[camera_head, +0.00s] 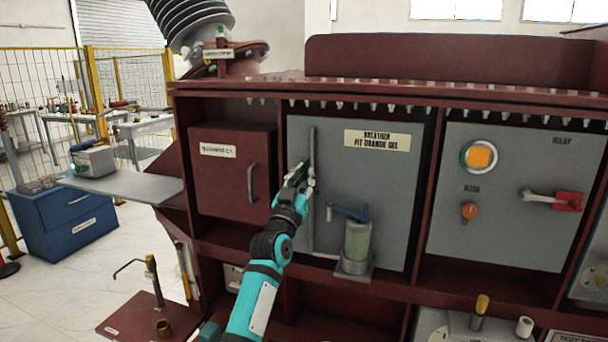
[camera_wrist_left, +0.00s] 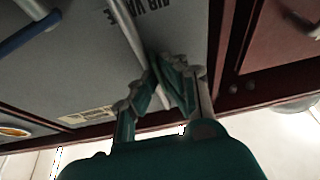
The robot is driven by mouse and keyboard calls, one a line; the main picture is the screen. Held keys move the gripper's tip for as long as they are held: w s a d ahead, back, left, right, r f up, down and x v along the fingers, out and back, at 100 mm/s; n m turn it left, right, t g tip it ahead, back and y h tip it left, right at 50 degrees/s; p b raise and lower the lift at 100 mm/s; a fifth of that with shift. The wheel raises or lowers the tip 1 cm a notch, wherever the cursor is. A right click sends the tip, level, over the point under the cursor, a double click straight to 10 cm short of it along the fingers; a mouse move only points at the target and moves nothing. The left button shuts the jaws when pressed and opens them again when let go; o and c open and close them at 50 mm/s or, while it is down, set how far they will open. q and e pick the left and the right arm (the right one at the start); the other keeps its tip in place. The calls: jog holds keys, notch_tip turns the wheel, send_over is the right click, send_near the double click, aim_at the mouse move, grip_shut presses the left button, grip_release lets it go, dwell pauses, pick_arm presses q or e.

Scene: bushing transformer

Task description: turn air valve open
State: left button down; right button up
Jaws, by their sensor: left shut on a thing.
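The air valve is on the grey breather panel (camera_head: 385,180), where a thin grey vertical pipe (camera_head: 312,145) runs down the left side. My left gripper (camera_head: 305,175) reaches up to this pipe and is shut at it. In the left wrist view, the pipe (camera_wrist_left: 125,25) runs down to the closed fingers (camera_wrist_left: 168,68), beside the upside-down lettering "AIR VALVE" (camera_wrist_left: 150,10). The fingers hide most of the gripped part, which looks like the air valve handle. My right gripper is not in view.
A blue lever (camera_head: 348,212) and a greenish cylinder (camera_head: 357,240) stand just right of my gripper. A dark red door (camera_head: 233,172) with a handle (camera_head: 252,182) is to the left. An orange knob (camera_head: 469,211) and a red-ended lever (camera_head: 552,200) are farther right.

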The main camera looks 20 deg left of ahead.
pick_arm(q)
jog(key=shift+r, duration=0.15)
jog(key=c, duration=1.5)
grip_release()
jog(key=v, duration=1.2)
